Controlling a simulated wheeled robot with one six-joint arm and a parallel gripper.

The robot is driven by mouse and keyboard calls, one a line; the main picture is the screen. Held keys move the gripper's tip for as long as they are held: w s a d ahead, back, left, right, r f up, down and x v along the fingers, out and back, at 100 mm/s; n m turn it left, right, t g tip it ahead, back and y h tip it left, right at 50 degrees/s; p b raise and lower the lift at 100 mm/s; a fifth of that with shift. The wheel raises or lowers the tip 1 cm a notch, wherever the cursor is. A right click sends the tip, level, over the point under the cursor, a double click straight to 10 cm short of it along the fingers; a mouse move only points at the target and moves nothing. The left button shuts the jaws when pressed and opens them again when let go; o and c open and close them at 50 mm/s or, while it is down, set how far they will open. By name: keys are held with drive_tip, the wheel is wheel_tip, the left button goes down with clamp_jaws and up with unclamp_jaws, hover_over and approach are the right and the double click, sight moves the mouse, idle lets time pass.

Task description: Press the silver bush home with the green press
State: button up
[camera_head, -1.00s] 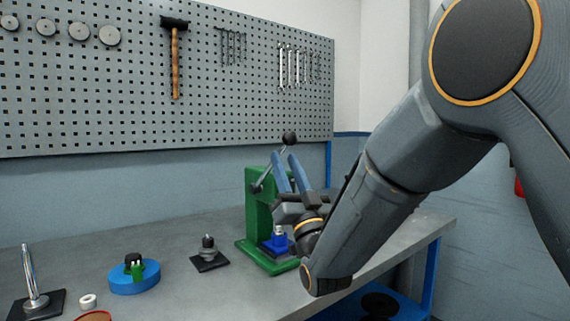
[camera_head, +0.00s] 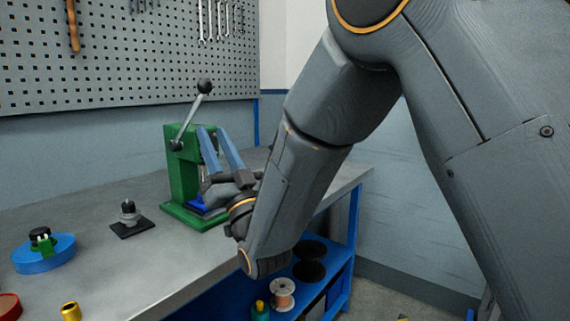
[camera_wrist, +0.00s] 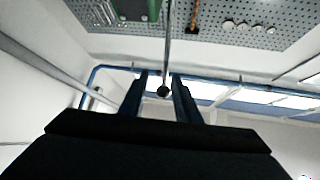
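The green press (camera_head: 180,186) stands on the workbench in the head view. Its lever points up and right, ending in a black knob (camera_head: 204,86). My gripper (camera_head: 212,129) is in front of the press, its two blue fingers pointing up, apart and empty, below the knob. In the wrist view the knob (camera_wrist: 163,91) appears between the open fingers (camera_wrist: 158,76), with the lever rod running up from it. A blue piece (camera_head: 196,207) shows at the press's base, partly behind my gripper. The silver bush cannot be made out; my gripper covers that area.
On the bench (camera_head: 110,275), left of the press, are a dark stand with a grey post (camera_head: 128,214) and a round blue fixture (camera_head: 45,255). A brass-coloured piece (camera_head: 71,312) is at the front. A blue shelf with spools (camera_head: 282,294) sits below.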

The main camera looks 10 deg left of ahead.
drive_tip(key=w+d+f+m+g+h+p, duration=0.1)
drive_tip(key=w+d+f+m+h, duration=0.1)
drive_tip(key=w+d+f+h, duration=0.6)
drive_tip(key=w+d+f+m+g+h+p, duration=0.15)
drive_tip(key=w+d+f+h, duration=0.3)
drive_tip(key=d, duration=0.55)
drive_tip(key=s+d+f+g+h+p, duration=0.1)
drive_tip(key=s+d+f+g+h, duration=0.25)
drive_tip(key=d+f, duration=0.45)
drive_tip(key=s+d+f+m+g+h+p, duration=0.1)
drive_tip(key=s+d+f+g+h, duration=0.1)
drive_tip(key=s+d, duration=0.7)
drive_tip(key=s+d+f+m+g+h+p, duration=0.1)
drive_tip(key=s+d+f+g, duration=0.3)
drive_tip(key=s+d, duration=0.4)
drive_tip(key=shift+s+d+f+m+g+h, duration=0.2)
drive_tip(key=shift+s+d+m+g+h, duration=0.2)
drive_tip(key=shift+d+m+g+h, duration=0.4)
drive_tip(key=s+d+g, duration=0.1)
drive_tip(key=s, duration=0.2)
drive_tip(key=s+d+g, duration=0.1)
drive_tip(key=s, duration=0.2)
drive_tip(key=s+d+g, duration=0.1)
drive_tip(key=s, duration=0.2)
drive_tip(key=shift+s+d+p, duration=0.2)
drive_tip(key=shift+d+p, duration=0.1)
drive_tip(key=shift+p, duration=0.05)
drive_tip(key=c, duration=0.5)
drive_tip(key=shift+s, duration=0.1)
clamp_jaws()
